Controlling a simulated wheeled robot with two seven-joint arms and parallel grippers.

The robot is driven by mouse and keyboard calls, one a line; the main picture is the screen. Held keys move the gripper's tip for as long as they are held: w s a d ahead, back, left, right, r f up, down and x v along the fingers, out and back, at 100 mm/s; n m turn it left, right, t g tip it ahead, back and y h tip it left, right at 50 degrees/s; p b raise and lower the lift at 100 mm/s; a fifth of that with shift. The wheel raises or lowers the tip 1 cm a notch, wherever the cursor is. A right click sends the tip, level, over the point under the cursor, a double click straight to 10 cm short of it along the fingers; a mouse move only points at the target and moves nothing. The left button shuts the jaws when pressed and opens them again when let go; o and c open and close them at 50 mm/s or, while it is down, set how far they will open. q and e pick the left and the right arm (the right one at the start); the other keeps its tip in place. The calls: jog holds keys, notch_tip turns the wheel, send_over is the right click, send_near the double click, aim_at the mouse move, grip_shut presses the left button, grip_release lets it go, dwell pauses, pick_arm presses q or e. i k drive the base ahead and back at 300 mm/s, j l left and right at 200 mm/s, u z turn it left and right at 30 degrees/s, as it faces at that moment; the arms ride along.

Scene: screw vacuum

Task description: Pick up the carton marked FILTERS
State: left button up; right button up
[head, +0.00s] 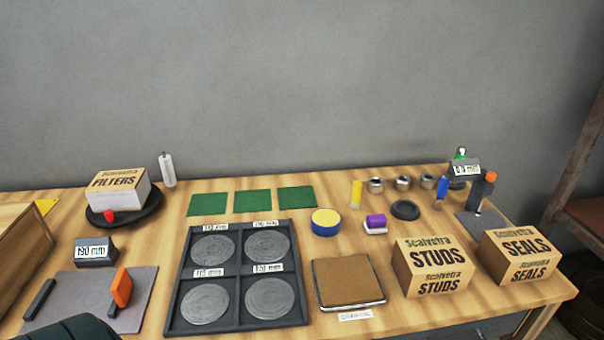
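The carton marked FILTERS (120,194) is a white and tan box with black lettering on its top. It is at the back left of the table in the head view. It sits on a black round dish (150,212), whose rim shows around its base. A small red piece (109,217) is at the front of the dish, close below the carton. Neither of my grippers shows in this view, and nothing touches the carton from above.
A white tube (167,170) stands right behind the carton. A wooden box (22,240) is to its left and a 190 mm block (95,252) in front. A dark disc tray (238,325) fills the middle. STUDS (434,268) and SEALS (518,257) cartons stand at right.

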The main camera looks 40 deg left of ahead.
aim_at(126, 190)
jog(key=u, duration=2.3)
